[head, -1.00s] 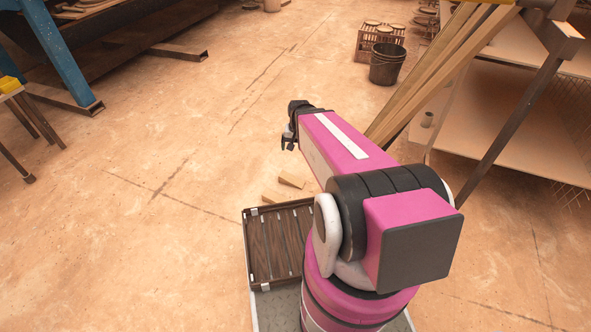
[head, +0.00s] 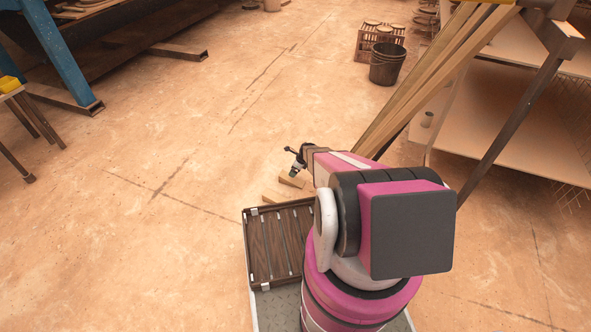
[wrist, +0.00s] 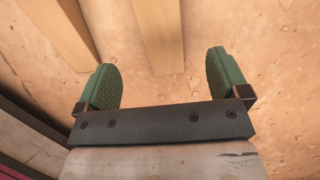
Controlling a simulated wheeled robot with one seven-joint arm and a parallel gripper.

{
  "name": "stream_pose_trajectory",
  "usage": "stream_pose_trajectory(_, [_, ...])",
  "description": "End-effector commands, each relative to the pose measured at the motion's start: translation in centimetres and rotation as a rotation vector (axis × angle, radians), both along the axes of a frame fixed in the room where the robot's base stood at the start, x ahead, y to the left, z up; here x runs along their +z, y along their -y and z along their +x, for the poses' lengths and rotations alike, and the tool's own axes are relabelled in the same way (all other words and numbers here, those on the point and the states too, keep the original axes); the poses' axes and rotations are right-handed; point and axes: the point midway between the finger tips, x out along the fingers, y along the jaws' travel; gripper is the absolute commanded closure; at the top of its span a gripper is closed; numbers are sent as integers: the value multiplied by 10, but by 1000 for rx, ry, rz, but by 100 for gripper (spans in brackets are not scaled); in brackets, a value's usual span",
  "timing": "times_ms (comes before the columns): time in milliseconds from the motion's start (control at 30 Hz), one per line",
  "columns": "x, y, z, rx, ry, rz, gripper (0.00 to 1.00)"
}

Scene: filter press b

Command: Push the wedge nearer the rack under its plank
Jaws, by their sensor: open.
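Two pale wooden wedges lie on the floor just past my base in the head view. The one nearer the rack (head: 291,180) is just below my gripper (head: 294,161); the other wedge (head: 272,197) lies closer to my base. In the wrist view, my gripper (wrist: 164,82) is open, with green pads and nothing between them. A wooden piece, apparently the nearer-rack wedge (wrist: 159,35), points in between the fingers from above. A second piece, apparently the other wedge (wrist: 55,28), lies left, beyond the left finger. The planks (head: 430,87) lean on the rack; my arm hides their feet.
The rack (head: 500,115) with wide shelves and a slanting post stands at right. A dark bucket (head: 387,64) and a crate (head: 372,42) stand behind the planks. A blue frame (head: 55,50) and a small trestle (head: 30,115) are at left. The middle floor is clear.

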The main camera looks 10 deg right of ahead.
Motion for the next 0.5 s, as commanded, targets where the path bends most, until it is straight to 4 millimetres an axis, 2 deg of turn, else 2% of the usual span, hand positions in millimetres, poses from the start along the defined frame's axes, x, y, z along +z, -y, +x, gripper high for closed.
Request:
stream_pose_trajectory(267, [0, -1, 0, 4, 1, -2, 6])
stream_pose_trajectory(500, [-14, -5, 4, 5, 0, -1, 6])
